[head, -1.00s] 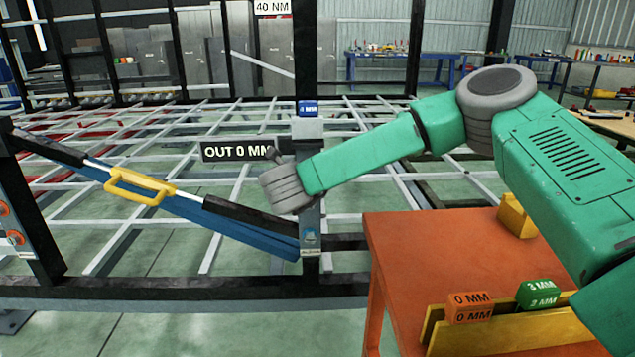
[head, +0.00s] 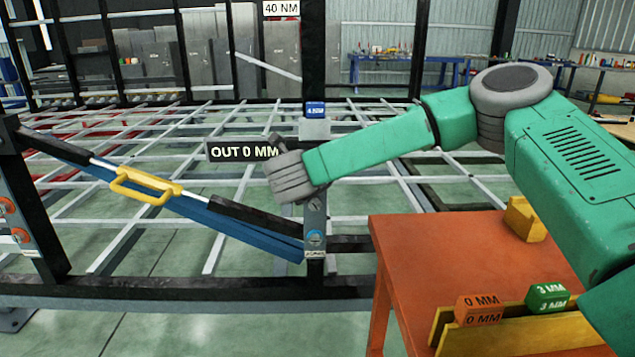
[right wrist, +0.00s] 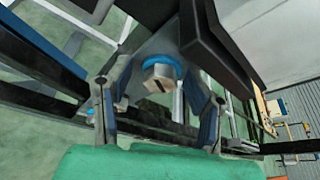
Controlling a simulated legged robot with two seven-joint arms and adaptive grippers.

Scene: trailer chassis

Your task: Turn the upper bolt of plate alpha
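My right gripper (right wrist: 160,92) shows in the right wrist view with its fingers spread on either side of a bolt (right wrist: 158,77). The bolt has a pale head with a dark slot and a blue ring behind it. I cannot tell whether the fingertips touch it. In the head view my right wrist covers the upper part of the grey plate (head: 315,215) on the dark post, and the fingers and this bolt are hidden there. A lower bolt with a blue ring (head: 314,237) shows near the plate's bottom. My left gripper is not in view.
A sign reading OUT 0 MM (head: 243,151) and a blue block (head: 315,110) are near the plate. A blue bar with a yellow handle (head: 145,187) slopes down to the post. An orange table (head: 440,250) with orange and green blocks stands at right.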

